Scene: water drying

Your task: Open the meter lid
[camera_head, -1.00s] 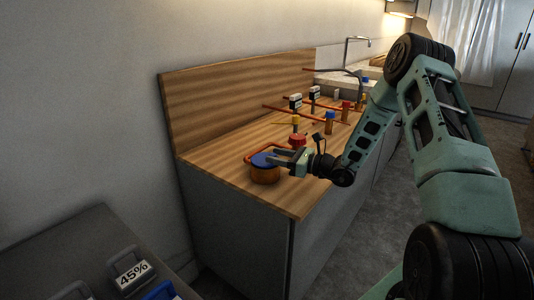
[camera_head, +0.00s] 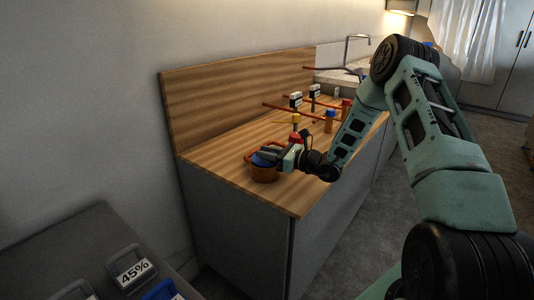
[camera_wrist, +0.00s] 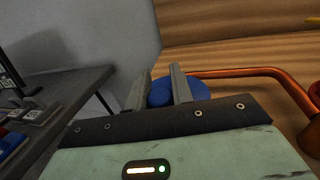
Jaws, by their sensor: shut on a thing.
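The meter (camera_head: 265,175) is a round orange-brown body on the near end of the wooden counter, with a blue lid (camera_head: 261,161) on top. My gripper (camera_head: 265,154) is at the lid, reaching in from the right, and hides part of it. In the wrist view, the blue lid (camera_wrist: 162,92) shows between the two grey fingers of my gripper (camera_wrist: 160,76), which are shut on it. Whether the lid is tilted cannot be told, as the fingers cover much of it.
A copper pipe (camera_wrist: 255,72) runs beside the meter. A red-topped fitting (camera_head: 295,137) and several valves and pipes stand farther along the counter. A wooden backboard (camera_head: 235,100) rises behind.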

